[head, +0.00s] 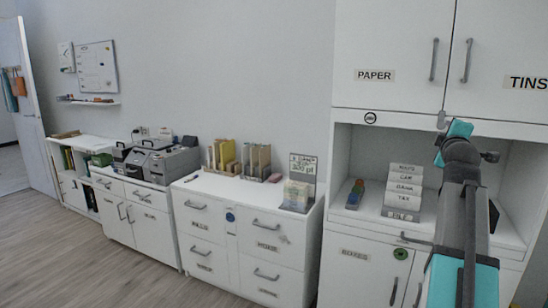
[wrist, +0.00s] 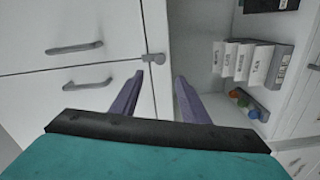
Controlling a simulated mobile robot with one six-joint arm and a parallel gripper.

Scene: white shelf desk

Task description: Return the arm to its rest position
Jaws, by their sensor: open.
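My arm, teal and dark grey, reaches up at the right of the head view in front of the white shelf desk (head: 352,140). My gripper (head: 455,133) is at its upper end, near the lower edge of the upper cabinet doors; its fingers are hard to make out there. In the wrist view my gripper (wrist: 156,85) shows two purple fingers spread apart with nothing between them. Behind them are white door fronts and a small grey latch (wrist: 153,58). I cannot tell whether a finger touches the latch.
A holder with labelled cards (head: 403,190) and small coloured items (head: 356,193) stand in the open shelf. Upper door handles (head: 434,60) stick out above. A white drawer cabinet (head: 245,240) stands to the left. The wooden floor (head: 110,270) in front is clear.

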